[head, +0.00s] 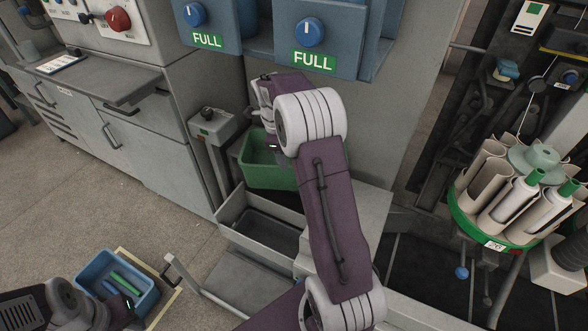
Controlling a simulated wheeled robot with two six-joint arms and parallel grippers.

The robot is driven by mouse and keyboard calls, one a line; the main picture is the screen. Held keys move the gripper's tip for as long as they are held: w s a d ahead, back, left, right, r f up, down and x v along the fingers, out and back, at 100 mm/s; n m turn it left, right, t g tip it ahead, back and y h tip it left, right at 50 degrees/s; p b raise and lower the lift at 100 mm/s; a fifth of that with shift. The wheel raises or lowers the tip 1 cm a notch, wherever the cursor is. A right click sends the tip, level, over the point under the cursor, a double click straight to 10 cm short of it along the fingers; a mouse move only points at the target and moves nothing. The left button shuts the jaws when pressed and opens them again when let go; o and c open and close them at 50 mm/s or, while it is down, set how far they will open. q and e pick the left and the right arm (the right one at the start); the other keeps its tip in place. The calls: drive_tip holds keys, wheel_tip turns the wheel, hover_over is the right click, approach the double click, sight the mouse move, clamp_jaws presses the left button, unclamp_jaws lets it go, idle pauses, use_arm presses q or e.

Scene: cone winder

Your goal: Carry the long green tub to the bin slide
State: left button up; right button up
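The green tub (262,178) is in the middle of the head view, just behind a grey open trough (232,214). Its right side is hidden behind my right arm. My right gripper (272,148) is at the tub's near upper rim, mostly covered by my own wrist. I cannot tell whether its fingers are shut on the rim, or whether the tub rests on something. My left gripper (130,303) is at the bottom left, over the right side of a blue tub (95,270); its finger opening is unclear. No part is clearly recognisable as the bin slide.
The blue tub holds several green and blue tubes. A grey post with a black knob (207,114) stands left of the green tub. Blue boxes with FULL labels (313,61) hang above. A carousel of cones (510,195) is at the right.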

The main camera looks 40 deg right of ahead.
sight(289, 179)
drive_tip(key=f+b, duration=0.1)
drive_tip(key=f, duration=0.2)
drive_tip(key=d+f+b, duration=0.1)
drive_tip(key=f+b, duration=0.1)
drive_tip(key=f, duration=0.1)
drive_tip(key=f+b, duration=0.1)
drive_tip(key=f, duration=0.1)
drive_tip(key=shift+w+d+f, duration=0.3)
drive_tip(key=shift+d+f, duration=0.1)
drive_tip(key=shift+r, duration=0.1)
drive_tip(key=shift+c, duration=0.9)
clamp_jaws()
drive_tip(key=shift+r, duration=0.1)
